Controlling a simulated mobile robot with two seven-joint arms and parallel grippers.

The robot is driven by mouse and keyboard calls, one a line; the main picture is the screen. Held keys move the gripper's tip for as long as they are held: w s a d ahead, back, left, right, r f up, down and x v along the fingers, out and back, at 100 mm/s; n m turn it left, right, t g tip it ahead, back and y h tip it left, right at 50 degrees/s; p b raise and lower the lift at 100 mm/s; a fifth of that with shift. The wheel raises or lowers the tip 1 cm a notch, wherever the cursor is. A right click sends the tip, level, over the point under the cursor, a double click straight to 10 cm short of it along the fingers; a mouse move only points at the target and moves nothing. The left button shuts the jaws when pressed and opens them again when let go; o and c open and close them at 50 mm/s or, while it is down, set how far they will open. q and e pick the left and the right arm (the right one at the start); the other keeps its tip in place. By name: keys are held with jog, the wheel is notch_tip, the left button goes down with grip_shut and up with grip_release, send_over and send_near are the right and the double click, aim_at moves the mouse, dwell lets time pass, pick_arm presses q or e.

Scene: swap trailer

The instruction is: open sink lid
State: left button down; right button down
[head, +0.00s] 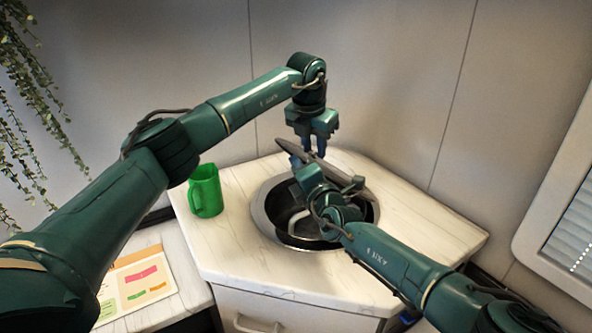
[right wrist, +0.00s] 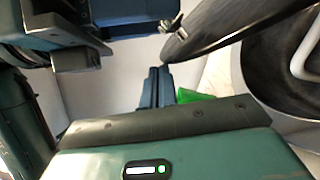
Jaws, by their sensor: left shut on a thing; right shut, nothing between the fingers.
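The round sink (head: 262,222) is set in the white countertop, and part of its bowl shows with a pale folded tap inside. The dark sink lid (head: 330,168) is tilted up over it, its lower right part hidden behind my right arm. My left gripper (head: 307,150) points down from above and is shut on the lid at its upper left part; the exact grip is hard to see. My right gripper (head: 296,162) is shut and empty beside the lid, over the sink. In the right wrist view its closed fingers (right wrist: 157,88) are near the lid's edge (right wrist: 225,28).
A green mug (head: 206,191) stands on the countertop (head: 235,255) left of the sink. A lower white surface with a paper of coloured notes (head: 140,283) is at the lower left. Walls close in behind. The countertop right of the sink is clear.

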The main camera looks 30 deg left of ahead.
pick_arm(q)
jog(key=shift+d+f, duration=0.3)
jog(key=shift+d, duration=0.2)
pick_arm(e)
jog(key=shift+w+d+r, duration=0.3)
jog(key=shift+w+r, duration=0.1)
jog(key=shift+r, duration=0.05)
pick_arm(q)
jog(key=c, duration=1.5)
grip_release()
jog(key=shift+c, duration=0.2)
jog(key=o, duration=0.3)
jog(key=shift+w, duration=0.1)
jog(key=shift+o, duration=0.5)
jog(key=shift+a, duration=0.2)
pick_arm(e)
jog(key=shift+w+d+f+m, duration=0.15)
jog(key=shift+w+m, duration=0.05)
jog(key=shift+m, duration=0.1)
